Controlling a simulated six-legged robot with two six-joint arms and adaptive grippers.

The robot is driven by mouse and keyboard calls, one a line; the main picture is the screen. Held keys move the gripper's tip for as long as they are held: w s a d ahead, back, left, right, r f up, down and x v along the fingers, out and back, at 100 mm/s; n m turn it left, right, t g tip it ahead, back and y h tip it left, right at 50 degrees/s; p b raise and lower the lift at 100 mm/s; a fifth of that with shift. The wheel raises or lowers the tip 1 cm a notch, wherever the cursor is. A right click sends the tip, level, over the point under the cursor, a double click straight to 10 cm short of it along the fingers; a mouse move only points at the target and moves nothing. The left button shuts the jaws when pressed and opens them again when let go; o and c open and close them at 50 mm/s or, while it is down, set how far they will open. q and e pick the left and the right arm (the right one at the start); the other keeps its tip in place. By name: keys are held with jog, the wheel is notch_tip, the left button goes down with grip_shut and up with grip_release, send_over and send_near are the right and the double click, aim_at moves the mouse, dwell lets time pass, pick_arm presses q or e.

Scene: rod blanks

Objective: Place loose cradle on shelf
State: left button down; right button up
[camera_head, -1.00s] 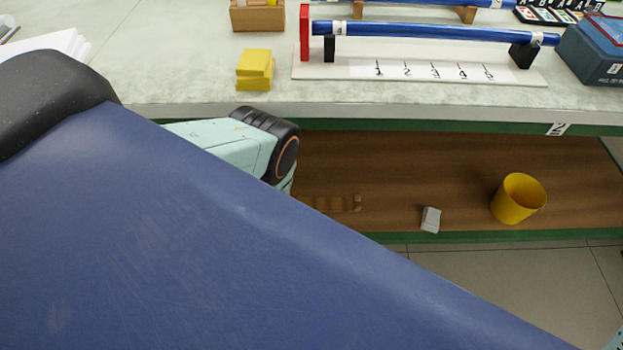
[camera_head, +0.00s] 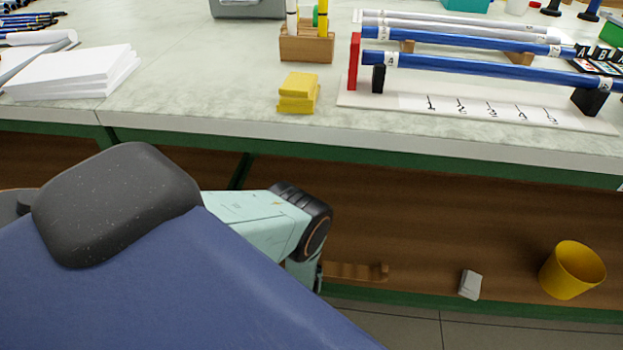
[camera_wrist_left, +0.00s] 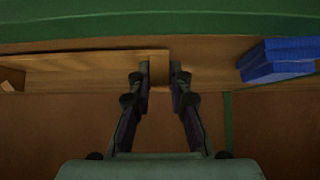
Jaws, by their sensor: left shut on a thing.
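The loose cradle (camera_head: 357,272) is a brown wooden strip with a notched top, low at the front of the lower shelf. Its left end is hidden behind my left arm in the head view. In the left wrist view, my left gripper (camera_wrist_left: 159,78) is shut on a narrow wooden piece (camera_wrist_left: 159,69), which I take for the cradle's end. The shelf (camera_head: 440,240) is brown with a green front edge, under the bench top. I cannot tell whether the cradle's underside touches it. My right gripper is not in view.
A grey block (camera_head: 470,284) and a yellow cup (camera_head: 572,270) stand on the shelf right of the cradle. A blue stack (camera_wrist_left: 278,60) shows in the left wrist view. The bench top above holds yellow blocks (camera_head: 298,92) and blue rods (camera_head: 480,70) on a rack.

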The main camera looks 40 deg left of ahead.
pick_arm(q)
jog(key=shift+f, duration=0.35)
jog(key=shift+r, duration=0.1)
jog(key=c, duration=1.3)
grip_release()
jog(key=shift+o, duration=0.2)
